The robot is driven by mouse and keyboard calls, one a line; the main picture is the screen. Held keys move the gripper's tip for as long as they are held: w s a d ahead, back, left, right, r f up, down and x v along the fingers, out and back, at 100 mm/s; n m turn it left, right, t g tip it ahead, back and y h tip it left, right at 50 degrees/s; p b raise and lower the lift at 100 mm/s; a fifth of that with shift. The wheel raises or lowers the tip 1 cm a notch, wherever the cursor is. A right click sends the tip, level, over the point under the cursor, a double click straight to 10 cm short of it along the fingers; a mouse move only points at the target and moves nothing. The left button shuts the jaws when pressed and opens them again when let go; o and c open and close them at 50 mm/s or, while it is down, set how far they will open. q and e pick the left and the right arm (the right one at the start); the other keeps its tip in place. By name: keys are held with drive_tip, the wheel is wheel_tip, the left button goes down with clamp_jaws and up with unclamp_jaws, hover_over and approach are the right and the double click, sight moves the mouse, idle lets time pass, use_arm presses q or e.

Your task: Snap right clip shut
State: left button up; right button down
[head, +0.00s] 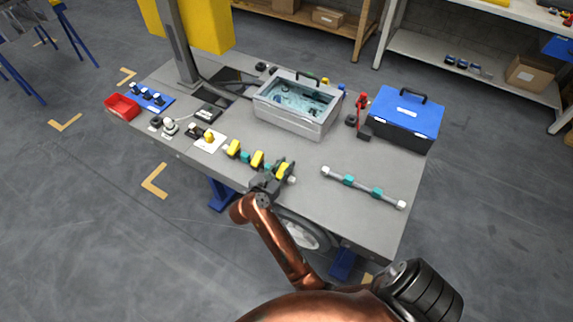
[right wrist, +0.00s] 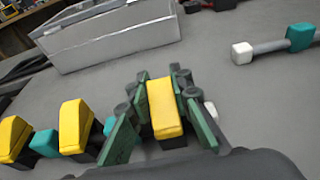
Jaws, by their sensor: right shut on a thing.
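A row of yellow clips with dark bases and teal pieces between them lies along the front of the grey table. The left clip (head: 233,148) and the middle clip (head: 257,159) stand free; they also show in the right wrist view (right wrist: 13,136) and (right wrist: 75,126). My right gripper (head: 272,178) is at the right clip (head: 283,169). In the right wrist view, its green-padded fingers stand on both sides of the right clip's yellow part (right wrist: 163,106). The fingers hide much of its base; I cannot tell whether it is latched. My left gripper is not in view.
A rod with teal rings (head: 362,187) lies to the right. Behind stand an open grey toolbox (head: 297,128) and a blue-lidded box (head: 405,115). A red tray (head: 122,107) is at the far left. The table's front edge is close.

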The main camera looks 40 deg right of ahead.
sight(285, 164)
drive_tip(key=shift+f, duration=0.1)
drive_tip(key=c, duration=1.7)
unclamp_jaws()
wheel_tip(285, 164, up, 9)
drive_tip(key=shift+r, duration=0.5)
